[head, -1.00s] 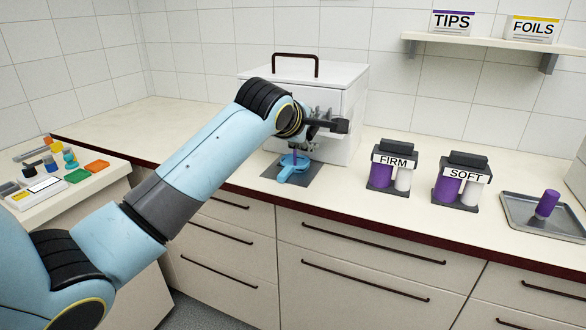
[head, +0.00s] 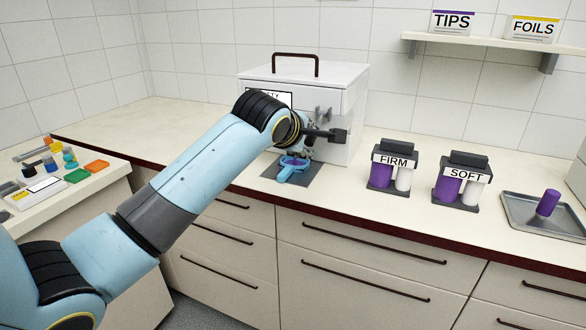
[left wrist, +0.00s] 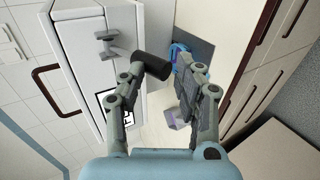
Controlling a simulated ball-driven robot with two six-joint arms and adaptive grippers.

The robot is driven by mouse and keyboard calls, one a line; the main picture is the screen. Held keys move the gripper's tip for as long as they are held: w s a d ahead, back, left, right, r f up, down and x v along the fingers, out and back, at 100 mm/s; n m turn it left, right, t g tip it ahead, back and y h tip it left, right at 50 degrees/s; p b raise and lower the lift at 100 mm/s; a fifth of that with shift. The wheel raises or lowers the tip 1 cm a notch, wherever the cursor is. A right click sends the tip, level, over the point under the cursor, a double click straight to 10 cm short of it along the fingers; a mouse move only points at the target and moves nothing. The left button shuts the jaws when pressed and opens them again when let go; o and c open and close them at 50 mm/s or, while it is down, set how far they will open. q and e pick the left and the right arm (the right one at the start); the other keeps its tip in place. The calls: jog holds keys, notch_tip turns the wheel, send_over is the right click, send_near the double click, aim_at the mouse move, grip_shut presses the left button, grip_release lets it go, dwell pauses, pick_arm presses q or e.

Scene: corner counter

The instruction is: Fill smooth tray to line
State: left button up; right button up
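A blue tray (head: 294,165) with a handle sits on a dark mat (head: 310,175) in front of a white box dispenser (head: 345,88). Purple shows inside the tray; its level and any line are too small to read. The tray also shows, partly hidden, in the left wrist view (left wrist: 178,60). A lever with a dark cylindrical knob (head: 339,135) sticks out at the box's front. My left gripper (left wrist: 165,78) is at this lever, its fingers apart, with the knob (left wrist: 152,66) against or near one finger; contact is unclear. My right gripper is out of view.
FIRM (head: 394,159) and SOFT (head: 464,174) holders with purple and white containers stand to the right. A metal tray (head: 520,222) carries a purple cylinder (head: 548,202). Small coloured items lie on the left side counter (head: 95,185). The back left counter is clear.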

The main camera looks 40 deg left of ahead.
pick_arm(q)
jog(key=shift+s+f, duration=0.25)
jog(key=shift+f, duration=0.1)
dwell(0.7)
jog(key=shift+r, duration=0.1)
dwell(2.4)
